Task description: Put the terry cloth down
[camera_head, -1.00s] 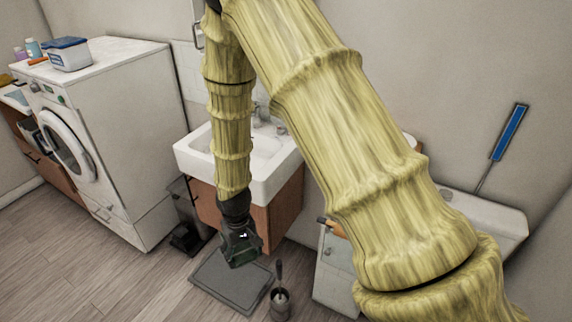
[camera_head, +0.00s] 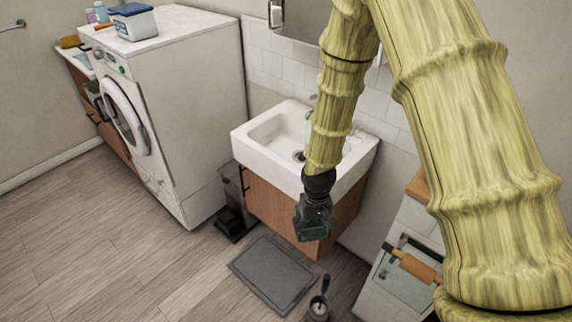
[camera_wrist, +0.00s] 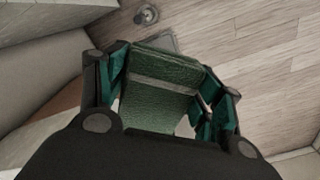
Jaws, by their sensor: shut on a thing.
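The terry cloth (camera_wrist: 160,95) is a green, folded-looking piece with a paler band, held between the fingers of my gripper in the wrist view. My gripper (camera_head: 313,228) is shut on it and points down in front of the sink cabinet, above the floor. In the head view the cloth is a small dark green patch at the fingertips, mostly hidden by them. The fingers (camera_wrist: 165,98) show dark green pads on both sides of the cloth.
A white sink (camera_head: 262,137) stands on a wooden cabinet behind my gripper. A grey mat (camera_head: 273,276) lies on the floor below, with a toilet brush holder (camera_head: 319,308) beside it. A washing machine (camera_head: 180,110) stands left, a black pedal bin (camera_head: 234,220) between. Floor at left is clear.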

